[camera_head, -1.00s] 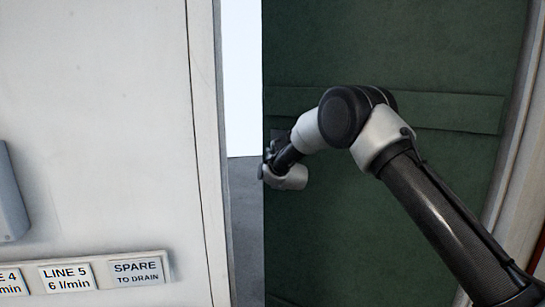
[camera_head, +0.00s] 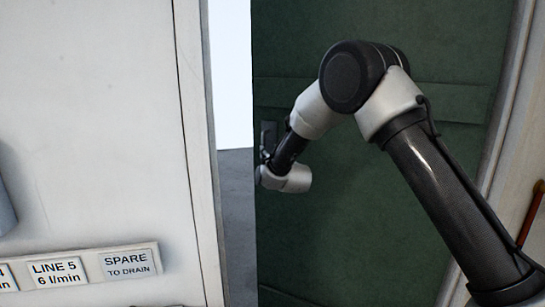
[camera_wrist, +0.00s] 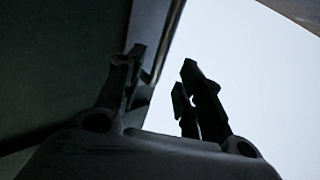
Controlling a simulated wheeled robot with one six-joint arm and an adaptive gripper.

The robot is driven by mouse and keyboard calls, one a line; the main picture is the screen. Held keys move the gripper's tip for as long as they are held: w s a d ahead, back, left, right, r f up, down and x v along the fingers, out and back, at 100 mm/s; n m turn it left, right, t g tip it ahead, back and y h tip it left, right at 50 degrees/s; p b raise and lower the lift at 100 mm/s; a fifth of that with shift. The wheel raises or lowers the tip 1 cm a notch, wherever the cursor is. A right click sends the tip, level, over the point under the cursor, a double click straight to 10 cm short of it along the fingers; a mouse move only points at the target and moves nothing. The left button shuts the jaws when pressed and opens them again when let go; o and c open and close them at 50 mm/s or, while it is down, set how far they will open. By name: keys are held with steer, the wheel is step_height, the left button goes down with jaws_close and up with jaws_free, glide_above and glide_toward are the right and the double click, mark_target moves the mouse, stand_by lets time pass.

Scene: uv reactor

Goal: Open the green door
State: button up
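The green door (camera_head: 400,215) stands ajar in the head view, with a bright gap between its left edge and the white frame. A dark handle plate (camera_head: 268,134) shows near that edge, just above my wrist. My arm reaches to the door's left edge, and my gripper's fingers are hidden there in the head view. In the wrist view my gripper (camera_wrist: 158,85) has its two dark fingers apart. The left finger overlaps the dark door (camera_wrist: 50,60) near its edge; the right one stands against the bright opening. I see nothing clearly held; whether a finger touches the door I cannot tell.
A white wall panel (camera_head: 90,120) fills the left, with a label strip (camera_head: 126,262) low on it. Grey ground (camera_head: 237,220) shows through the gap. The pale right door frame (camera_head: 505,120) and a thin orange-red rod (camera_head: 532,212) are at the right.

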steer(key=shift+v, duration=1.65)
steer(key=s+f+g, duration=0.5)
steer(key=f+g, duration=0.1)
steer(key=f, duration=0.6)
steer(key=s+d+f+n+g+h, duration=0.1)
steer(key=s+d+f+g+h, duration=0.1)
steer(key=s+d+g, duration=0.45)
steer(key=s+d+r+m+h, duration=0.1)
steer(key=s+d+r, duration=0.5)
steer(key=s+d, duration=0.5)
steer(key=s+d+r+m+h, duration=0.1)
steer(key=s+d+r+m, duration=0.1)
steer(key=s+d+r, duration=0.5)
steer(key=s+d+r+m+h, duration=0.1)
steer(key=s+d+r, duration=0.5)
steer(key=s+d, duration=0.8)
steer(key=shift+s+d+r+m+h, duration=0.2)
steer(key=shift+s+d+m+h, duration=0.2)
steer(key=shift+s, duration=2.5)
